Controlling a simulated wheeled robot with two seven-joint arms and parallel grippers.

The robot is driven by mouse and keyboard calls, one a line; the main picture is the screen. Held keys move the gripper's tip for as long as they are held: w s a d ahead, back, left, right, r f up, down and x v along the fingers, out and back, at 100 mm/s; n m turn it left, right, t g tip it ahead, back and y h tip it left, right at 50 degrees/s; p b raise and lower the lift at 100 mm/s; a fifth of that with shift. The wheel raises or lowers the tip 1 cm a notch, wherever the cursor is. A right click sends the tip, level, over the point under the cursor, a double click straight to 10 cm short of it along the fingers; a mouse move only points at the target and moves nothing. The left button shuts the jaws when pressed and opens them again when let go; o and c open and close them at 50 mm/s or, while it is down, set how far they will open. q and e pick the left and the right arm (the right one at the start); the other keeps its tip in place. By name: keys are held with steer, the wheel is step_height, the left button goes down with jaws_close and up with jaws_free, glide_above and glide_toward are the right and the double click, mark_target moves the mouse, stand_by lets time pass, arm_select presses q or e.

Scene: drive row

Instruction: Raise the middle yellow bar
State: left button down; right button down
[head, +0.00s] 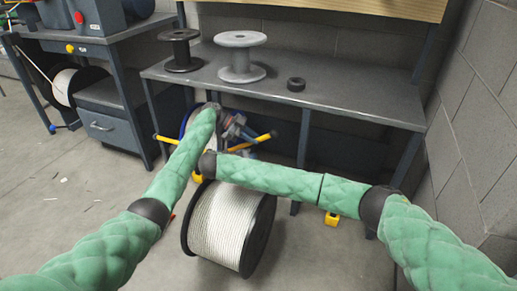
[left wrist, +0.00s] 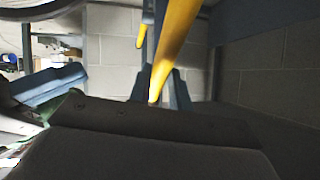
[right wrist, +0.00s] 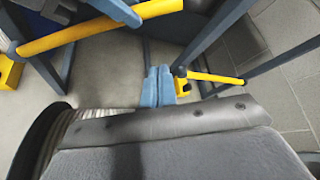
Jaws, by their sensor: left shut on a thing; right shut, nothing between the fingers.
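In the left wrist view, my left gripper (left wrist: 158,92) is shut on a yellow bar (left wrist: 178,40), which runs from its fingertips to the top edge. In the head view yellow bar parts show beyond my forearms, one to the right (head: 252,142) and one to the left (head: 164,139); the stretch between is hidden. I cannot tell which is the middle bar. In the right wrist view, my right gripper (right wrist: 157,88) is shut and empty. One yellow bar (right wrist: 75,34) crosses the upper left, apart from it; another (right wrist: 215,78) lies to its right.
A large spool of white cable (head: 230,225) stands on the floor under my right forearm. The dark bench (head: 340,95) behind bears a black spool (head: 180,50), a grey spool (head: 240,58) and a small black ring (head: 296,84). A block wall is at right; the floor at left is open.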

mark_target(262, 140)
arm_select(q)
steer(key=shift+a, duration=0.1)
arm_select(e)
steer(key=w+d, duration=0.3)
steer(key=w, duration=0.5)
steer(key=shift+w+d+f, duration=0.25)
steer(key=shift+w+f, duration=0.05)
steer(key=shift+f, duration=0.15)
arm_select(q)
steer(key=shift+f, duration=0.15)
arm_select(e)
steer(key=shift+w+a+r+n+h, duration=0.1)
steer(key=shift+a+r+n+h, duration=0.15)
steer(key=shift+r, duration=0.2)
steer(key=shift+w+a+r+n+h, duration=0.1)
steer(key=shift+a+r+n, duration=0.05)
steer(key=shift+a+r, duration=0.25)
arm_select(q)
steer(key=c, duration=1.3)
jaws_free()
steer(key=shift+f, duration=0.1)
arm_select(e)
steer(key=shift+d, duration=0.1)
steer(key=shift+f, duration=0.1)
